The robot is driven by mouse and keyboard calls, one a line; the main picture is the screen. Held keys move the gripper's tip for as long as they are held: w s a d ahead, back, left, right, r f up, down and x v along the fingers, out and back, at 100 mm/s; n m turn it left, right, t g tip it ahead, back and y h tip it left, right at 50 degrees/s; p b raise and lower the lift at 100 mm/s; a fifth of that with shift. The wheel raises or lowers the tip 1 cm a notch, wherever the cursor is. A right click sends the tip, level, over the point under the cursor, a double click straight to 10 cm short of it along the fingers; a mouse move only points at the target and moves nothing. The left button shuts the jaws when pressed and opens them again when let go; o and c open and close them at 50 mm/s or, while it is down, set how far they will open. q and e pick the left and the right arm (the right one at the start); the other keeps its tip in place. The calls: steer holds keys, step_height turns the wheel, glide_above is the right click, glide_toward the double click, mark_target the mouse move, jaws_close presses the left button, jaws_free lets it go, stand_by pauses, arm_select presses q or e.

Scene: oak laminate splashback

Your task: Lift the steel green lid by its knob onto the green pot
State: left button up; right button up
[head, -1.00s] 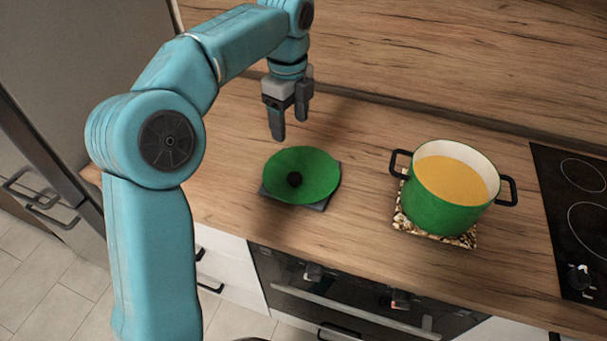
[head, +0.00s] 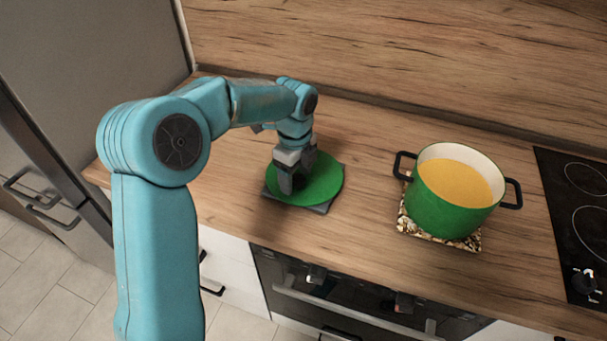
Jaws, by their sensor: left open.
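The green lid (head: 325,184) lies on a dark square mat (head: 322,208) on the wooden counter, left of the pot. My left gripper (head: 287,186) is open and low over the lid, pointing down where the knob is. The knob is hidden behind the fingers, so I cannot tell whether they touch it. The green pot (head: 447,209) stands upright and uncovered on a patterned trivet (head: 470,242). It has a cream inside, two black handles and a yellow-orange filling (head: 455,182). My right gripper is not in view.
A black hob (head: 580,215) lies right of the pot. The wooden splashback (head: 420,60) rises behind the counter. The counter between lid and pot is clear. An oven (head: 350,295) and white drawers sit below the front edge.

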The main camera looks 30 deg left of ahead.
arm_select(q)
steer(key=shift+w, duration=0.1)
steer(key=shift+d, duration=0.1)
steer(key=c, duration=0.5)
jaws_close()
